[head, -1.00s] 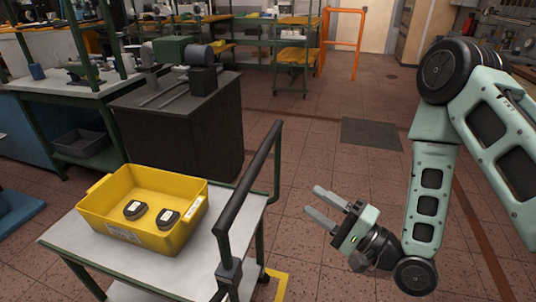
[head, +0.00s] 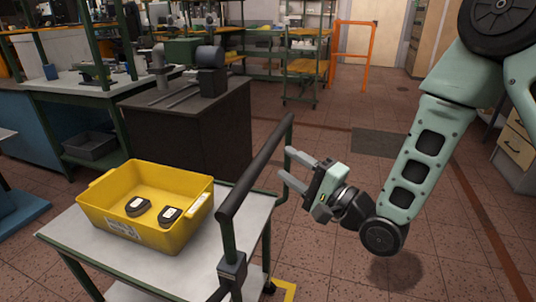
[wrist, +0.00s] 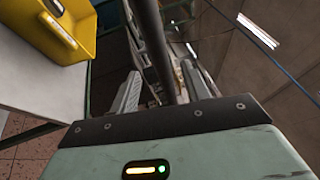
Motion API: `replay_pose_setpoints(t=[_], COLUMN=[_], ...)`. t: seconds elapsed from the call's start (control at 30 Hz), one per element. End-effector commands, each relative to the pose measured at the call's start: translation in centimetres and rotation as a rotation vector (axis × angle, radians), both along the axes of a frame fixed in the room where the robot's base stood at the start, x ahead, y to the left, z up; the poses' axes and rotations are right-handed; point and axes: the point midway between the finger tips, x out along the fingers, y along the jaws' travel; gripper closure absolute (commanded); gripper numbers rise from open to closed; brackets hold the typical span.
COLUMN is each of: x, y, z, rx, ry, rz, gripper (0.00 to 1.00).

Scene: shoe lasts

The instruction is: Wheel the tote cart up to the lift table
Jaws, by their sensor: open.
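The tote cart has a pale top (head: 95,252), a green frame and a dark push handle (head: 255,170) on its right side. A yellow tote (head: 165,235) stands on it, with two dark objects (head: 138,207) inside. My gripper (head: 286,164) is open and empty, just right of the handle, its fingers pointing at the bar. In the wrist view the handle (wrist: 158,50) runs between the two fingers (wrist: 160,88); I cannot tell whether it lies within their reach. I cannot make out the lift table for certain; a blue base (head: 20,215) shows at the left edge.
A dark cabinet (head: 190,135) with a machine on top stands behind the cart, beside a workbench (head: 70,95) on the left. Tiled floor is clear to the right, back to an orange frame (head: 355,55).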

Motion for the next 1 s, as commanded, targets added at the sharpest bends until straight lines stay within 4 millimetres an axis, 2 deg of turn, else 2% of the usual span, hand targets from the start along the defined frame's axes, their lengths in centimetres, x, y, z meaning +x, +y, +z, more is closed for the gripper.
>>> replay_pose_setpoints(t=[0.1, 0.3, 0.5, 0.77, 0.8, 0.97, 1.0], x=[1.6, 3.7, 4.6, 4.6, 4.6, 4.6, 4.6], y=[1.8, 4.0, 4.9, 5.0, 5.0, 5.0, 5.0], z=[0.6, 1.1, 1.2, 1.2, 1.2, 1.2, 1.2], rx=[0.001, 0.001, -0.001, -0.001, -0.001, -0.001, -0.001], ry=[-0.002, -0.001, 0.001, 0.001, 0.001, 0.001, 0.001], rz=[0.002, 0.002, 0.000, -0.001, -0.001, -0.001, -0.001], gripper=[0.53, 0.53, 0.53, 0.53, 0.56, 1.00, 1.00])
